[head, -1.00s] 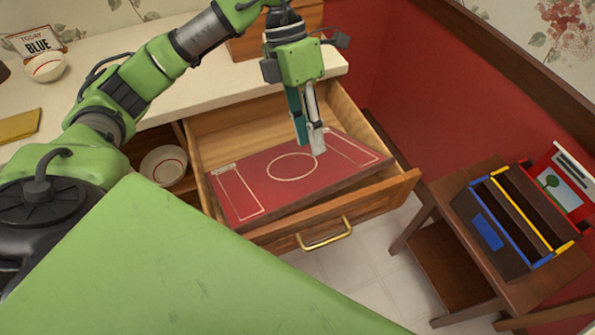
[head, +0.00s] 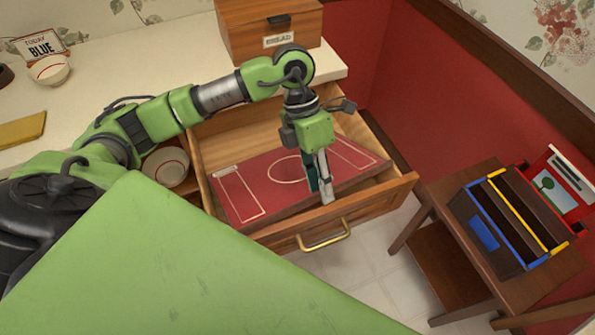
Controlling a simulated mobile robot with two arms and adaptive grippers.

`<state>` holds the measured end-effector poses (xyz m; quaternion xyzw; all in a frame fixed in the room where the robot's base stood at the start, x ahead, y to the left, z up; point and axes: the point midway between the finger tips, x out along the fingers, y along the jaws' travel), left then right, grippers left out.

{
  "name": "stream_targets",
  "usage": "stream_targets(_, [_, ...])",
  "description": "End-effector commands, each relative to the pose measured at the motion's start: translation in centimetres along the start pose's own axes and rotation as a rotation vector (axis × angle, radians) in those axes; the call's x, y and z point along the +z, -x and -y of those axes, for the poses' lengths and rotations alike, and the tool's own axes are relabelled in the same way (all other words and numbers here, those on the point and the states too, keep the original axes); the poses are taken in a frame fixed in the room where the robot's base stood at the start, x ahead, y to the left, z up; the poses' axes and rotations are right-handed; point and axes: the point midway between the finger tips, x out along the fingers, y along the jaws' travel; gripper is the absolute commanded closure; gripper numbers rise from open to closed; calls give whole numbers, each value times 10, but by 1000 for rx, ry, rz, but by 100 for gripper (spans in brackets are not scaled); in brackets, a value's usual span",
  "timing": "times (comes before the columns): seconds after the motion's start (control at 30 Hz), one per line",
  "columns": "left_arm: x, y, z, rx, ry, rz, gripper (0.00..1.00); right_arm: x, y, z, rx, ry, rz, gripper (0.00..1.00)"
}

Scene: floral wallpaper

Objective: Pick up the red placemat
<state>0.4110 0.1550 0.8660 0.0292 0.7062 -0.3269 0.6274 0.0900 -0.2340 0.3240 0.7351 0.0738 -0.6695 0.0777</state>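The red placemat (head: 262,178) with white line markings lies tilted in the open wooden drawer (head: 375,199), its front edge near the drawer's front panel. My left gripper (head: 320,198) points down over the placemat's front edge, right of the middle circle. One dark finger and one light finger show close together at that edge. I cannot tell whether they touch or pinch the placemat. The gripper hides part of the circle and the front edge. My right gripper is not in view.
The drawer has a brass handle (head: 324,236). A white bowl (head: 166,167) sits in the cabinet opening at left. A wooden bread box (head: 268,30) stands on the counter (head: 120,70). A small table (head: 455,272) with a toolbox (head: 510,222) is at right.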

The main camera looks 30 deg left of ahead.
Motion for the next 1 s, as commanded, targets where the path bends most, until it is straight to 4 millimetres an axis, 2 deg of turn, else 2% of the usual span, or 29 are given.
stream_targets(0.1, [0,0,0,0,0,0,73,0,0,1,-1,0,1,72])
stream_targets(0.2, [0,0,0,0,0,0,99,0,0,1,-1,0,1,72])
stream_targets(0.67, [0,4,1,1,0,1,100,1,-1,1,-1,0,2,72])
stream_targets(0.87, [1,21,9,2,-2,4,100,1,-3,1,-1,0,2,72])
stream_targets(1.0, [1,42,18,3,-3,5,100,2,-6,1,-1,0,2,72])
